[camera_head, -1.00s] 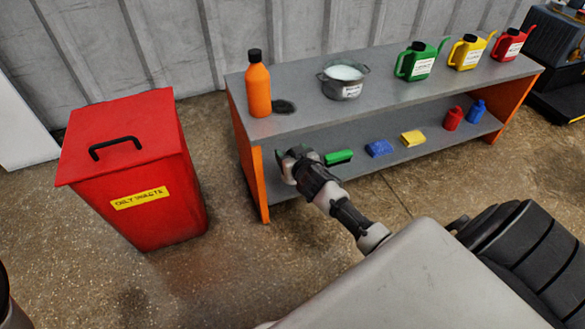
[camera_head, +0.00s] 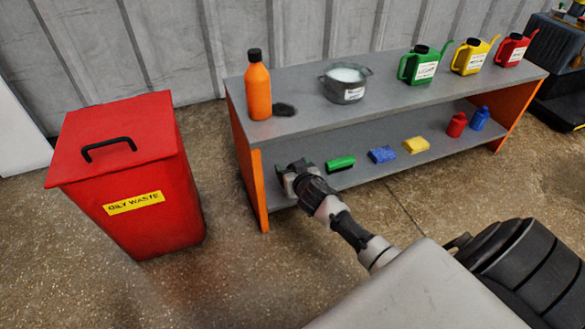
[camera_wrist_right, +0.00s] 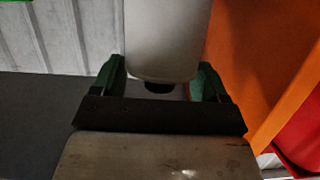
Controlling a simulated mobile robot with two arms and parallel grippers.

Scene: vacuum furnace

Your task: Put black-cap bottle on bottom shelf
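My right gripper (camera_head: 289,178) is at the left end of the bottom shelf (camera_head: 400,162), close to the orange side panel. In the right wrist view its green fingers (camera_wrist_right: 160,82) lie against both sides of a white bottle (camera_wrist_right: 165,40) with a small black cap (camera_wrist_right: 159,87). The head view does not show this bottle clearly, and I cannot tell whether it touches the shelf. An orange bottle (camera_head: 259,92), also black-capped, stands upright on the top shelf (camera_head: 310,117). My left gripper is out of view.
A green block (camera_head: 341,163), a blue block (camera_head: 382,154) and a yellow block (camera_head: 416,145) lie along the bottom shelf. A red bin (camera_head: 130,180) stands left of the shelf unit. A pot (camera_head: 346,84) and several cans occupy the top shelf.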

